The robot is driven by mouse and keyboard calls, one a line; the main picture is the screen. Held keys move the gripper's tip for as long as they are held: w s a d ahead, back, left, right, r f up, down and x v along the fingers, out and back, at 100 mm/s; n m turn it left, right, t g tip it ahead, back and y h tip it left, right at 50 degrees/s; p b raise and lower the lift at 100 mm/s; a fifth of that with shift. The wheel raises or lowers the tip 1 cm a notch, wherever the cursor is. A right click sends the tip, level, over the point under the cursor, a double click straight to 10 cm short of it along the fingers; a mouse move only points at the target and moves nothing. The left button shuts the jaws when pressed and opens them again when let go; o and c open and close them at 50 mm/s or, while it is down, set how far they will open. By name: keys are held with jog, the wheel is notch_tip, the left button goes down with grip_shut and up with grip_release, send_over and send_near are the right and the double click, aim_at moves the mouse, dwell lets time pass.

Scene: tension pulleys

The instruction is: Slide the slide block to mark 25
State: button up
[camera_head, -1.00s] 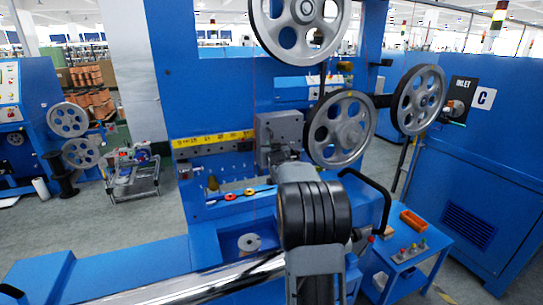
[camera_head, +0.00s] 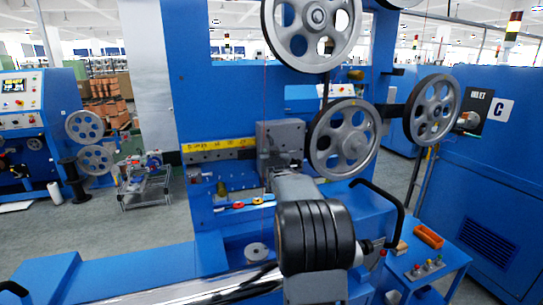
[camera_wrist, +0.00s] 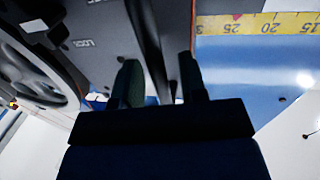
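The slide block (camera_head: 280,142) is a grey metal block on a horizontal rail, with a spoked pulley (camera_head: 345,139) at its right. A yellow scale (camera_head: 218,144) runs along the rail to its left. In the wrist view the scale (camera_wrist: 255,24) shows 25, 20 and 15. The block's edge stands near a partly covered mark beginning with 3, beyond 25. My gripper (camera_wrist: 160,85) has its two fingers apart, with a dark bar of the block's underside between or behind them. I see gaps beside the bar; contact is unclear. In the head view my wrist hides the fingers.
A large pulley (camera_head: 312,25) is above and another pulley (camera_head: 432,109) is to the right. A black curved handle (camera_head: 398,205) sticks out near my wrist. Small coloured knobs lie below the rail.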

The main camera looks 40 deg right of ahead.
jog(key=shift+s, duration=0.1)
jog(key=b+v, duration=0.2)
jog(key=v, duration=1.1)
jog(key=shift+s+a, duration=0.2)
jog(key=shift+s, duration=0.05)
jog(key=shift+f, duration=0.1)
dwell(0.4)
jog(key=s+a+f+g+y+p, duration=0.1)
jog(key=s+a+f+g+y, duration=0.1)
jog(key=s+a+f+g, duration=0.3)
jog(key=s+a+f+g+y+p, duration=0.1)
jog(key=s+a+f+g+y, duration=0.15)
jog(key=f, duration=0.45)
jog(key=s+a+r+n+g+y+p, duration=0.1)
jog(key=s+a+n+g+y+p, duration=0.1)
jog(key=s+a, duration=0.4)
jog(key=s+a+r+n+g+y+p, duration=0.2)
jog(key=s+a+p, duration=0.3)
jog(key=a, duration=0.7)
jog(key=shift+s+r+n+g+p, duration=0.35)
jog(key=shift+n+p, duration=0.35)
jog(key=shift+n, duration=0.2)
jog(key=shift+d, duration=0.15)
